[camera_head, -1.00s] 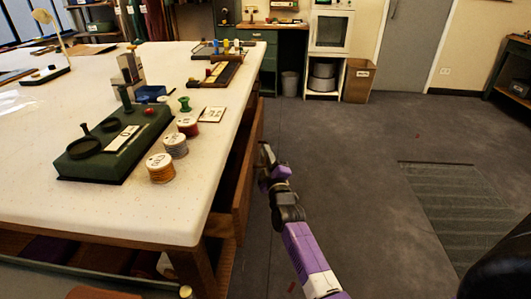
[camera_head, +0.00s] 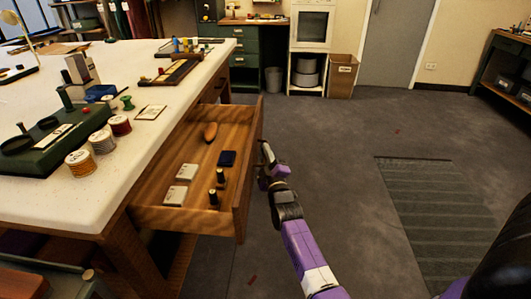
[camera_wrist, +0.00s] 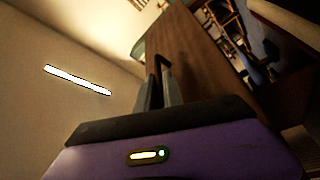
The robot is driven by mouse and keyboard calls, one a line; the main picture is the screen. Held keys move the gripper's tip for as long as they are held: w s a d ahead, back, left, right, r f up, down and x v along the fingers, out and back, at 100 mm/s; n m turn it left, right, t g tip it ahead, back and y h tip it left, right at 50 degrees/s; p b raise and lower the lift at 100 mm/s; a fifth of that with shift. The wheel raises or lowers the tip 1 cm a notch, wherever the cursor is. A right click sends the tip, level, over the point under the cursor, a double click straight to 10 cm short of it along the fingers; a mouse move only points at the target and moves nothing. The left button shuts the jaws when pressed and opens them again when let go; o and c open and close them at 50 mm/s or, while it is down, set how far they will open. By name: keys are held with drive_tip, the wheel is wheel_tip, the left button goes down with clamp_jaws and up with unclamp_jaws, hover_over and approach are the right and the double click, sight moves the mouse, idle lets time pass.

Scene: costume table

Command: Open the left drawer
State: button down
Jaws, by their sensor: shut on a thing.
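The wooden drawer (camera_head: 163,214) stands well out from the side of the white-topped table (camera_head: 75,205) in the head view. Its inside shows, with a brown oval item (camera_head: 210,132), a dark blue box (camera_head: 227,158), pale small boxes (camera_head: 187,172) and dark small bottles (camera_head: 213,197). My gripper (camera_head: 266,155) is at the outer face of the drawer front. In the wrist view my gripper's fingers (camera_wrist: 159,85) are close together against the brown drawer front (camera_wrist: 205,70).
On the tabletop are thread spools (camera_head: 102,141), a green stand (camera_head: 40,150) and a card (camera_head: 151,112). The grey floor (camera_head: 330,180) right of the drawer is clear up to a striped mat (camera_head: 430,215). A bin (camera_head: 342,76) stands at the back.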

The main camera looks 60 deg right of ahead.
drive_tip(key=shift+s, duration=0.1)
idle(0.3)
drive_tip(key=c, duration=1.8)
unclamp_jaws()
drive_tip(key=shift+o, duration=0.2)
drive_tip(key=p+v, duration=0.2)
drive_tip(key=v, duration=0.5)
drive_tip(key=shift+s+a, duration=0.25)
drive_tip(key=shift+a, duration=0.05)
drive_tip(key=shift+f, duration=0.15)
